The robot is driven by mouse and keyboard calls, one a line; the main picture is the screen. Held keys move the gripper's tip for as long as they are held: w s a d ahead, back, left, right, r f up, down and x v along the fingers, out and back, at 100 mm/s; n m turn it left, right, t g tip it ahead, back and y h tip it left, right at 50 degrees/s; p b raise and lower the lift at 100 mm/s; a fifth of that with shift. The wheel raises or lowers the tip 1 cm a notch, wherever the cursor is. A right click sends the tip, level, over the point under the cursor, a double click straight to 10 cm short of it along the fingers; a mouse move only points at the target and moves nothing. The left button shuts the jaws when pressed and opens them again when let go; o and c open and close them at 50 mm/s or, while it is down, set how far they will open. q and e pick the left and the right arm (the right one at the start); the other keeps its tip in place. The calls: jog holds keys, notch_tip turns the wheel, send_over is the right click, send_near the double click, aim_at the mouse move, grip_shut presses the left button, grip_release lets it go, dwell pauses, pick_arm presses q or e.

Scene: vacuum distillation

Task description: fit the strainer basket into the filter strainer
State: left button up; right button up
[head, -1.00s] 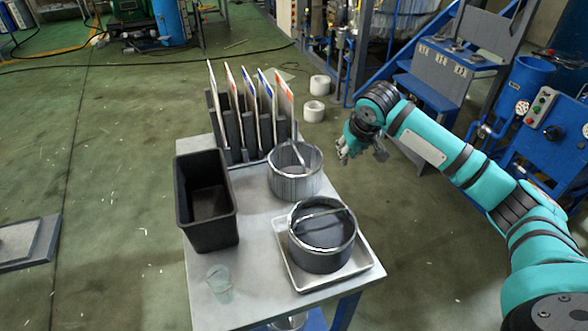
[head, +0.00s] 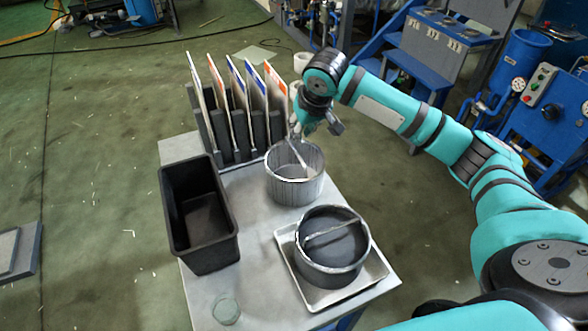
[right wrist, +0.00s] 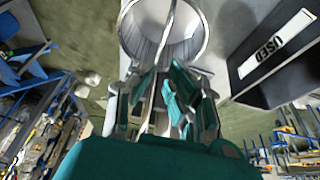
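A light grey ribbed strainer basket (head: 294,189) with a thin bar handle stands upright on the table (head: 202,305). A darker round vessel (head: 331,266) with a bar across its top stands in a shallow metal tray (head: 377,268) in front of it. I cannot tell for sure which is the filter strainer. My right gripper (head: 300,132) is at the basket's far rim, over the handle's upper end. In the right wrist view, the gripper (right wrist: 163,92) has its fingers apart, with the handle (right wrist: 165,40) running between them. Contact is unclear. My left gripper is out of view.
Blue steps are behind my right arm.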

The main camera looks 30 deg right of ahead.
aim_at(295, 150)
jog(key=x, duration=0.3)
jog(key=shift+w+f, duration=0.15)
jog(key=shift+f, duration=0.2)
jog(key=p+x, duration=0.1)
jog(key=x, duration=0.3)
jog(key=shift+w+f, duration=0.1)
jog(key=shift+w, duration=0.05)
jog(key=p+x, duration=0.1)
jog(key=x, duration=0.2)
jog(key=shift+w+d+f, duration=0.1)
jog(key=shift+w+f, duration=0.1)
jog(key=shift+f, duration=0.25)
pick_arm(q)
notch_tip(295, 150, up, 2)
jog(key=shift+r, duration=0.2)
pick_arm(e)
grip_shut()
